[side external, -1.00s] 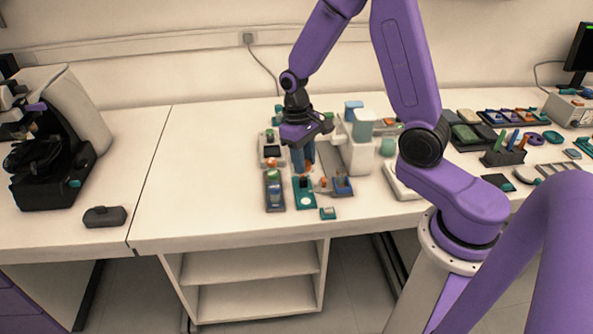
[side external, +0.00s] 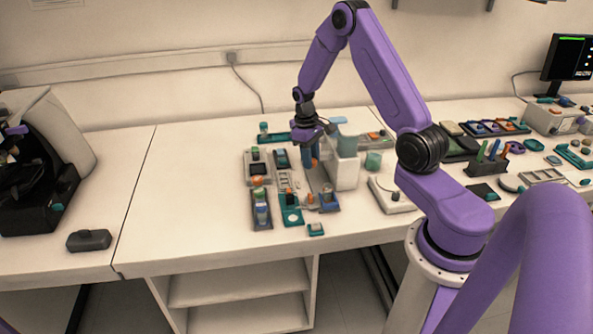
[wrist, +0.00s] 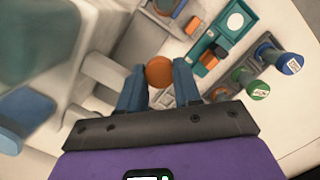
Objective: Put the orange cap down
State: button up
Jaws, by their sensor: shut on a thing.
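My gripper (side external: 311,163) is shut on the orange cap (wrist: 159,72), which sits between the two blue fingertips in the wrist view. In the side view the cap (side external: 314,162) shows as a small orange spot at the fingertips. The gripper points down over the far part of the small trays, just left of a white block-shaped device (side external: 346,170). The cap appears held above the bench, but its exact height and what lies right under it are hard to tell.
A teal tray (side external: 290,213) with orange and black pieces stands nearer the front. A grey rack (side external: 261,222) with colour-capped vials is left of it; blue (wrist: 292,64) and green (wrist: 260,91) caps show.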

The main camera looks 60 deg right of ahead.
send_over(299, 180)
jog(key=f, duration=0.7)
jog(key=shift+w+d, duration=0.15)
jog(key=shift+w, duration=0.1)
jog(key=shift+f, duration=1.5)
jog(key=shift+f, duration=0.35)
